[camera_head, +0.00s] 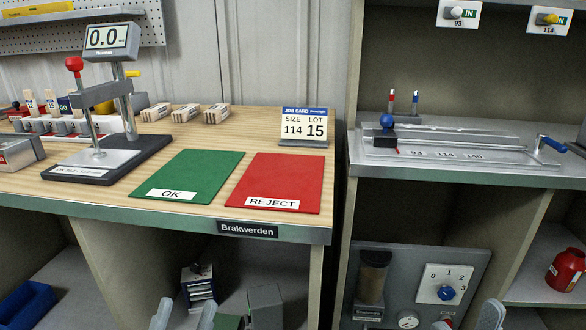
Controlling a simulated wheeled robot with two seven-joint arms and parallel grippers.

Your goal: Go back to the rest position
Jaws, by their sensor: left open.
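My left gripper (184,315) shows at the bottom edge, left of centre, in the head view. Its two pale fingertips stand apart with nothing between them. My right gripper (466,320) shows only by its fingertips at the bottom edge, right of centre. They are also apart, with no object seen between them. Both grippers appear in front of the bench and below its top, clear of the things on it. The rest of both arms is out of view.
The wooden bench (262,227) bears a gauge stand (119,100), a green OK mat (190,174), a red REJECT mat (273,183), a job card (304,127) and several wooden blocks. A grey shelf unit (450,176) stands right, with a metal fixture (450,147) on top and a red jar (566,270) lower.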

